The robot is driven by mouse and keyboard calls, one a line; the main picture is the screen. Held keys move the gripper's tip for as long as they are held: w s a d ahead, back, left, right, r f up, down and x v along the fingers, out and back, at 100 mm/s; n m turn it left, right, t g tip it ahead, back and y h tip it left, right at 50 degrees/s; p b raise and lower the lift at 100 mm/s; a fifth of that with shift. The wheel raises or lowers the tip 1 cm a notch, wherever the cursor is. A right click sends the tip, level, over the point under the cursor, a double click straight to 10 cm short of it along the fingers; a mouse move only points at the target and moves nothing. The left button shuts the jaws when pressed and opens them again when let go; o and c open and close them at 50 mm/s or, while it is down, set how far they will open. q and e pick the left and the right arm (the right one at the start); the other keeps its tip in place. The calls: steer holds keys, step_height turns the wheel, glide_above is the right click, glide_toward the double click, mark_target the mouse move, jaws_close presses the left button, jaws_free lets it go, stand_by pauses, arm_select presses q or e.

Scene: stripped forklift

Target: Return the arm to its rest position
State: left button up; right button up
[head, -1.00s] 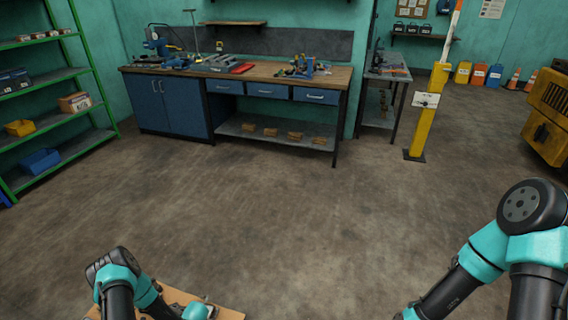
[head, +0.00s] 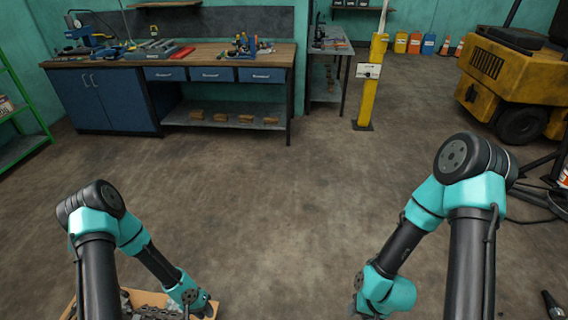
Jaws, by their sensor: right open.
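My left arm (head: 95,250) comes up from the lower left, bends at a dark elbow and reaches down to the bottom edge. Its dark end (head: 205,308) is beside a tan box (head: 150,296), and its fingers cannot be made out. My right arm (head: 470,240) bends at a high elbow and slopes down to a teal wrist (head: 388,292). My right gripper (head: 358,304) is at the bottom edge, mostly cut off, open, over bare floor.
The tan box holds grey metal parts. A workbench (head: 215,60) stands at the back left, a yellow post (head: 372,85) at centre right, and the yellow forklift (head: 510,80) at the right. A black stand and cable are near my right arm. The middle floor is clear.

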arm_select(q)
steer(key=s+d+r+t, duration=0.1)
steer(key=s+d+r, duration=0.1)
steer(key=r, duration=0.5)
steer(key=s+d+r+n+t, duration=0.1)
steer(key=s+d+r+t, duration=0.1)
steer(key=d+r, duration=0.3)
step_height(320, 180, up, 2)
steer(key=shift+r+y, duration=0.1)
steer(key=shift+y, duration=0.3)
steer(key=shift+a, duration=0.1)
